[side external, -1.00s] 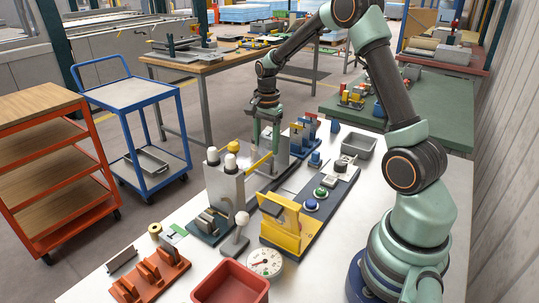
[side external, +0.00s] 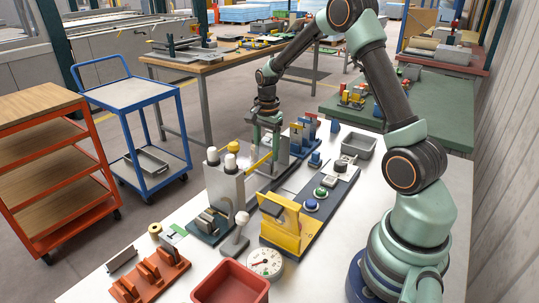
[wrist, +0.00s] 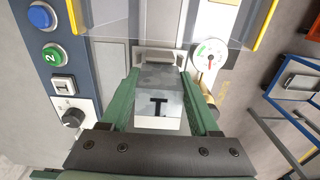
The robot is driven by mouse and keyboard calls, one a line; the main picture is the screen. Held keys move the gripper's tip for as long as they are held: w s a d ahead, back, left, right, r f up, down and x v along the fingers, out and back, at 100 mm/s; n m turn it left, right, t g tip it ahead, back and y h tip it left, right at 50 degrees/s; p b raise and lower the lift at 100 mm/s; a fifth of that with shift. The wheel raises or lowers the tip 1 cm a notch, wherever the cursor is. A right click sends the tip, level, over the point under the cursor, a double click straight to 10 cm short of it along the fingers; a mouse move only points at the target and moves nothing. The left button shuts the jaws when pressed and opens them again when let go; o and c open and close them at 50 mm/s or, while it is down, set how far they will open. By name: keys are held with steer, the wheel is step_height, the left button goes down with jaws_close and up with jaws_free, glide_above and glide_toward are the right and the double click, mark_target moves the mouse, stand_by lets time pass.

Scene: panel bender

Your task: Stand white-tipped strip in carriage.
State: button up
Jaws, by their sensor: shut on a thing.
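My gripper (side external: 266,130) points down over the machine at the far side of the white table. In the wrist view its two green fingers (wrist: 160,82) are closed on a grey strip with a white end (wrist: 157,123), which bears a black mark like a T. The white end faces the wrist camera. In the side view the fingers hide most of the strip. A grey bracket (wrist: 162,52) shows just beyond the fingertips in the wrist view; I cannot tell whether it is the carriage or whether the strip touches it.
A clear guard with yellow edges (side external: 259,162) stands close to my gripper. A grey block with white-topped knobs (side external: 224,183), a yellow bracket (side external: 281,222) and a button panel (side external: 322,206) stand nearer. A round dial (wrist: 209,54) lies beyond the right finger.

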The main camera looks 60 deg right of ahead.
mark_target(266, 144)
steer(key=shift+f, duration=0.15)
steer(key=o, duration=1)
steer(key=shift+c, duration=0.2)
steer(key=shift+o, duration=0.2)
steer(key=shift+r, duration=4.55)
